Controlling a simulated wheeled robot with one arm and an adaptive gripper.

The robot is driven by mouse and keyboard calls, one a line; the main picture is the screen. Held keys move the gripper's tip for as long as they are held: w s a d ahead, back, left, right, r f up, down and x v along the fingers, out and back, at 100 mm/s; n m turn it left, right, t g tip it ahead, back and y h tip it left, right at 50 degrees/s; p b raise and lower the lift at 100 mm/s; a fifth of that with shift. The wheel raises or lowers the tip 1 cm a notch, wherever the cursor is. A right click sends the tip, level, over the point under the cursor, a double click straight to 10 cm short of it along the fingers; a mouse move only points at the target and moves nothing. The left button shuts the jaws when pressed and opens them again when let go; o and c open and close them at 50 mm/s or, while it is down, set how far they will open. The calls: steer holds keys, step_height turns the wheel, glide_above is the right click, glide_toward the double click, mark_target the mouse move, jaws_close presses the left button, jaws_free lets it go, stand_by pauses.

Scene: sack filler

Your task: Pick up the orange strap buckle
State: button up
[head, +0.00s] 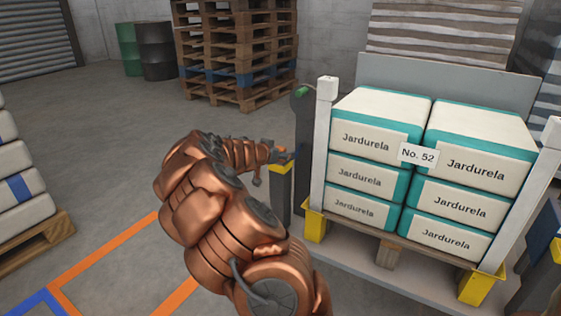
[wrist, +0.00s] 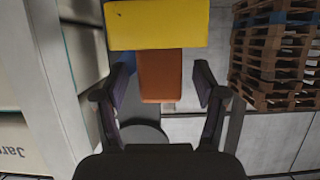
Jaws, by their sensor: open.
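The orange strap buckle shows in the wrist view as a plain orange block (wrist: 160,82), just below a yellow block (wrist: 157,25). My gripper (wrist: 162,92) is open, with one dark finger on each side of the orange block and a visible gap on both sides in the picture. I cannot tell how far the block lies beyond the fingertips. In the head view my gripper (head: 284,157) is small and dark, above a yellow-topped post (head: 281,169) left of the sack stack. I cannot make out the buckle there.
White-and-teal sacks (head: 378,150) stand on a pallet between white posts (head: 322,145), close to the right of my gripper. Wooden pallets (head: 235,50) and drums (head: 155,50) stand behind. More sacks (head: 20,185) are at the left. The floor between is open.

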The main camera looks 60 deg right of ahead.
steer(key=shift+d, duration=0.1)
steer(key=c, duration=1.3)
steer(key=shift+c, duration=0.2)
